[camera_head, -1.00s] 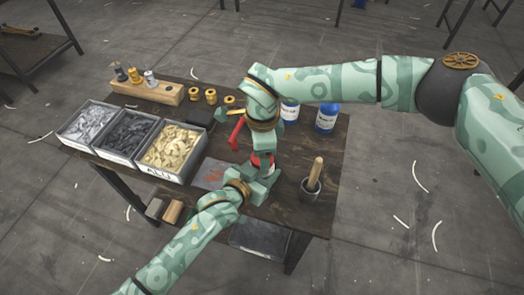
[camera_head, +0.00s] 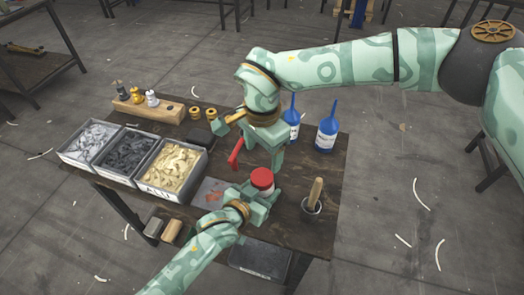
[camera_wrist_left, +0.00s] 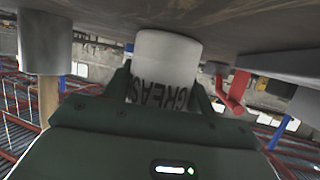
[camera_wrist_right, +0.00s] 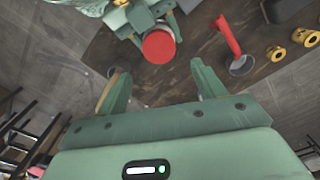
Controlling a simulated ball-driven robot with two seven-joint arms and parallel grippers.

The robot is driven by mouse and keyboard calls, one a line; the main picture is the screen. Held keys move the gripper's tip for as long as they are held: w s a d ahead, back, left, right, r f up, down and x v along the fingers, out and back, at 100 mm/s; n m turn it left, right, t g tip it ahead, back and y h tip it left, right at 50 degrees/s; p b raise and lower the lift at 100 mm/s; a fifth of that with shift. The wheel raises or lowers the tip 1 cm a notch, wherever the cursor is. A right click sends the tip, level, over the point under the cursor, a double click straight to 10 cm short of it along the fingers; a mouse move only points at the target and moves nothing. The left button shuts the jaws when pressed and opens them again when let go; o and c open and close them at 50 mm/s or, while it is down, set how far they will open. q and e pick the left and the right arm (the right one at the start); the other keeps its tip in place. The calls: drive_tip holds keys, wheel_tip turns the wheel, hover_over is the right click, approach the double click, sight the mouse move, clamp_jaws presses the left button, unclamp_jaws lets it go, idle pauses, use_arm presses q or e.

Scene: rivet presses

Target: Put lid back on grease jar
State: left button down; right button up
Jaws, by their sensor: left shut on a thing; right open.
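The grease jar (camera_wrist_left: 168,50) is white with "GREASE" lettering and stands on the workbench in the left wrist view. My left gripper (camera_head: 258,197) is shut around its body. The red lid (camera_head: 262,179) sits on top of the jar and looks level; it also shows as a red disc in the right wrist view (camera_wrist_right: 158,46). My right gripper (camera_wrist_right: 162,88) is open and empty, above and apart from the lid. Whether the lid is screwed tight cannot be seen.
A red lever (camera_head: 236,153) stands beside the jar. A pot with a wooden handle (camera_head: 312,203) is to its right. Blue bottles (camera_head: 327,135) stand behind. Bins of parts (camera_head: 165,167) fill the left side, with a wooden block of fittings (camera_head: 148,108) behind.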

sight(262, 176)
drive_tip(key=shift+s+f+n, duration=0.1)
drive_tip(key=shift+s+n, duration=0.05)
drive_tip(key=shift+n, duration=0.75)
drive_tip(key=shift+f, duration=4)
drive_tip(key=c, duration=1)
drive_tip(key=m, duration=0.6)
drive_tip(key=shift+m, duration=0.3)
drive_tip(key=o, duration=1.1)
drive_tip(key=shift+c, duration=0.2)
